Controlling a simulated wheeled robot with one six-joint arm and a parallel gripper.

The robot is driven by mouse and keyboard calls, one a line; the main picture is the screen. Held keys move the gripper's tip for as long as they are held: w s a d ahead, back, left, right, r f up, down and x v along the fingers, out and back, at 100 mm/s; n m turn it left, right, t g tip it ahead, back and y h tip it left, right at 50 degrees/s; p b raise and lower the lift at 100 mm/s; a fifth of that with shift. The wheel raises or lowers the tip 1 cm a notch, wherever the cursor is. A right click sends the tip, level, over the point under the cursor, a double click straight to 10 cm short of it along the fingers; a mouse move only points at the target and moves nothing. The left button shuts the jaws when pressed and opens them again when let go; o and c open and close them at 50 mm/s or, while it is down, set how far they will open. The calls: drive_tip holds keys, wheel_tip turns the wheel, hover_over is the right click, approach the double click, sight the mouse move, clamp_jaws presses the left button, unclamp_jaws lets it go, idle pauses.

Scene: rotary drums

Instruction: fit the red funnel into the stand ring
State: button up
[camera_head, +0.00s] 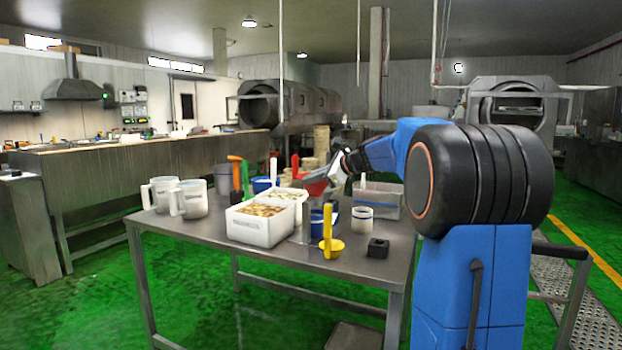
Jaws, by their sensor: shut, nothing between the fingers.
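A red piece (317,187), which looks like the funnel, shows above the middle of the steel table, just left of my gripper. It is small and partly covered, so its tilt and whether it sits in a ring are unclear. My gripper (329,178) is at the end of the blue arm, reaching left over the table, close beside the red piece. Its fingers are small here; it is shut with nothing held. A grey upright (306,222) below the red piece may belong to the stand. I cannot make out the ring.
On the steel table (190,238) stand clear jugs (189,199), a white bin (262,225) of tan pieces, a yellow ladle (328,240), a white cup (362,219), a black block (378,246) and a grey tub (385,200). The front left tabletop is bare.

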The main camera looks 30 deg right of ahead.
drive_tip(key=o, duration=0.5)
drive_tip(key=v, duration=1.7)
drive_tip(key=shift+s+d, duration=0.1)
drive_tip(key=shift+s, duration=0.1)
